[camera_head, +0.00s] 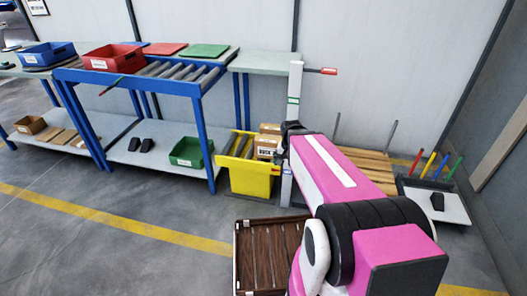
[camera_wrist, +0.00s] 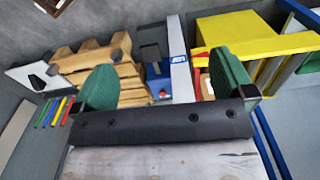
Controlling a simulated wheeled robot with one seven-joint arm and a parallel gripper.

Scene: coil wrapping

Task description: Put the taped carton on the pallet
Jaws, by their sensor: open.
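Two small brown cartons stand stacked in the head view, an upper carton (camera_head: 270,128) and a lower, labelled carton (camera_head: 266,147), beside the yellow stand. I cannot tell which is taped. The pallet (camera_head: 365,168), of pale wooden slats, lies on the floor behind my pink arm, which hides part of it. It also shows in the wrist view (camera_wrist: 115,72), at upper left. My gripper (camera_wrist: 165,86) is open, with its green fingers wide apart and nothing seen between them. In the head view my arm hides it. A brown patch beside the right finger is too covered to name.
A white upright post (camera_head: 294,95) stands between the cartons and pallet. The yellow stand (camera_head: 250,180) is left of it. A blue-framed roller table (camera_head: 180,75) stands left, a brown slatted crate (camera_head: 238,255) in front, and a tray with coloured rods (camera_head: 455,210) right. Floor at left front is clear.

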